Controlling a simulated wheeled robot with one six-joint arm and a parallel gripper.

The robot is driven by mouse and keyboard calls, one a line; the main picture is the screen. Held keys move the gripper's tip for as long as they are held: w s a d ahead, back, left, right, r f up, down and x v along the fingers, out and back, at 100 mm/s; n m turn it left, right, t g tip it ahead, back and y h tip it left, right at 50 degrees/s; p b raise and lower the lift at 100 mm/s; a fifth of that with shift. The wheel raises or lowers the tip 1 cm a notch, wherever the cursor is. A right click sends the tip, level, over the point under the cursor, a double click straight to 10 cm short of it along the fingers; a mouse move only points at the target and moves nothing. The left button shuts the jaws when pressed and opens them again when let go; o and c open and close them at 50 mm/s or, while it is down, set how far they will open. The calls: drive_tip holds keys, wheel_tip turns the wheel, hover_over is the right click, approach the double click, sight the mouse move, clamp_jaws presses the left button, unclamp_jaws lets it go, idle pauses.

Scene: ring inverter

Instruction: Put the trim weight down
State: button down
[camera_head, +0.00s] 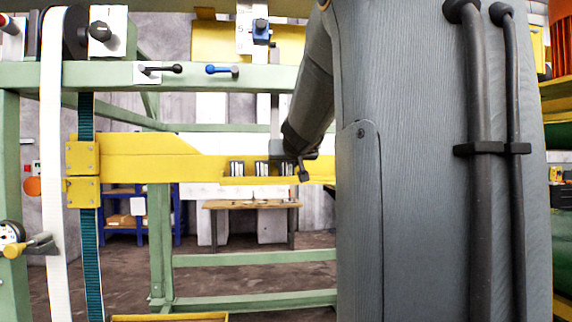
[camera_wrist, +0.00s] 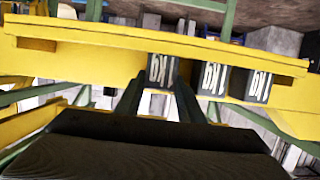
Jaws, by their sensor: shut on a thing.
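My gripper (camera_wrist: 158,92) is shut on a dark trim weight (camera_wrist: 161,70) with a white 1kg label, seen between its two fingers in the wrist view. Two matching weights, a middle one (camera_wrist: 212,78) and an outer one (camera_wrist: 257,85), stand in a row to its right. The weights are at a yellow ledge (camera_wrist: 150,38). I cannot tell whether the held one rests on it. In the head view my gripper (camera_head: 284,160) is at the right end of the row, partly hiding the held weight, beside the left weight (camera_head: 236,168) and the middle weight (camera_head: 261,168).
The ledge is on a long yellow beam (camera_head: 140,155) in a green frame (camera_head: 180,76). A blue handle (camera_head: 222,70) and a black handle (camera_head: 160,69) are on the upper rail. A white strap (camera_head: 54,180) hangs at left. My arm covers the right side.

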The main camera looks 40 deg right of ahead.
drive_tip(key=c, duration=1.2)
unclamp_jaws()
drive_tip(key=shift+f, duration=0.1)
drive_tip(key=shift+s, duration=0.1)
